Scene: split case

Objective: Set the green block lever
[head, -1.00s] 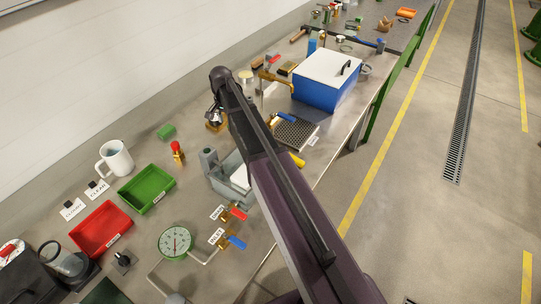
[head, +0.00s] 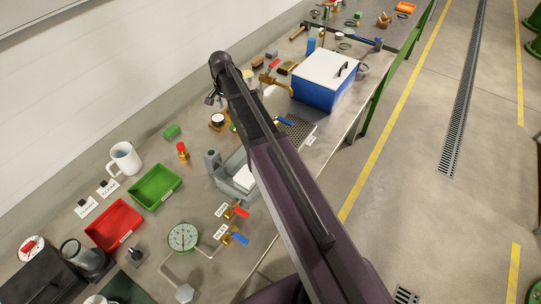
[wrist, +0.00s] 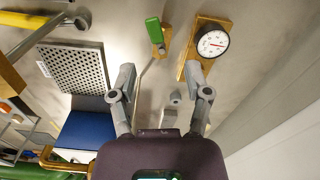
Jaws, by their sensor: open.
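The green lever (wrist: 153,31) sits on a small brass block (wrist: 163,47) at the top middle of the wrist view, its handle lying roughly up and down in the picture. In the head view only a bit of green (head: 233,127) shows beside my arm, which hides the rest. My gripper (wrist: 159,76) is open and empty, its two fingers apart. In the wrist view the lever lies beyond the fingertips, between their lines. In the head view my gripper (head: 212,99) is mostly hidden behind the arm's end.
A round dial gauge (wrist: 212,43) on a brass-coloured base stands right beside the lever. A perforated plate (wrist: 75,70) lies on the other side. A blue box with a white lid (head: 325,80) stands farther along the bench. A wall (head: 90,80) runs along the bench's back.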

